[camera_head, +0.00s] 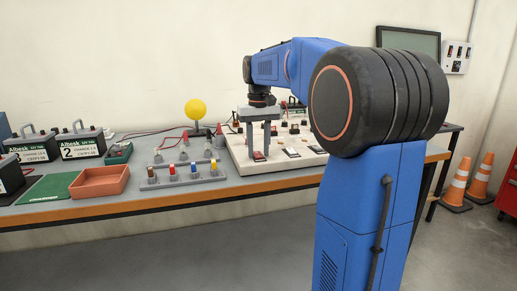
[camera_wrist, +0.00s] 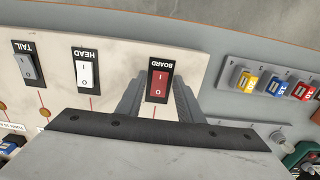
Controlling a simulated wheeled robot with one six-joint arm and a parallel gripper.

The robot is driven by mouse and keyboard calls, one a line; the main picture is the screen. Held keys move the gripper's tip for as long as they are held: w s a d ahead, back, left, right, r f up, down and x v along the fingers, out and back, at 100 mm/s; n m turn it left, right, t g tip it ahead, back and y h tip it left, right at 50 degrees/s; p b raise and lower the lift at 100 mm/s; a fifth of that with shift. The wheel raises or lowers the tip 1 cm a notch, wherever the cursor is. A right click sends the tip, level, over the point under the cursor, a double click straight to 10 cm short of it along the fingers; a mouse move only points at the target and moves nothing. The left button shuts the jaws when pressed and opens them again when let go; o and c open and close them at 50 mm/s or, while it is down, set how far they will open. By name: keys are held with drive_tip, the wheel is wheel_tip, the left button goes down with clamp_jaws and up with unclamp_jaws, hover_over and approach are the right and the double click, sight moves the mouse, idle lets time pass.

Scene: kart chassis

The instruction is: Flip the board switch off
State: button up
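The board switch (camera_wrist: 159,83) is a red rocker in a black frame, marked I and O, under the label BOARD. I cannot tell which end is pressed in. In the head view the red switch (camera_head: 260,156) sits at the front left of the white panel (camera_head: 240,158). My gripper (camera_head: 258,147) points down over it with the two grey fingers apart. In the wrist view the fingers of my gripper (camera_wrist: 158,92) lie to the left and right of the switch, with nothing held. I cannot tell whether they touch the panel.
A fuse strip (camera_head: 187,175) with coloured fuses, an orange tray (camera_head: 98,183), a yellow ball (camera_head: 195,109) and black batteries (camera_head: 80,140) stand to the left on the bench.

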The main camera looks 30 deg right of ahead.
clamp_jaws()
drive_tip(key=shift+w+d+g+y, duration=0.1)
drive_tip(key=shift+w+g+y, duration=0.15)
drive_tip(key=shift+g, duration=0.45)
drive_tip(key=shift+w+g+y, duration=0.15)
drive_tip(key=shift+w+g, duration=0.05)
drive_tip(key=shift+g, duration=0.5)
drive_tip(key=shift+r, duration=0.1)
drive_tip(key=shift+o, duration=1.5)
unclamp_jaws()
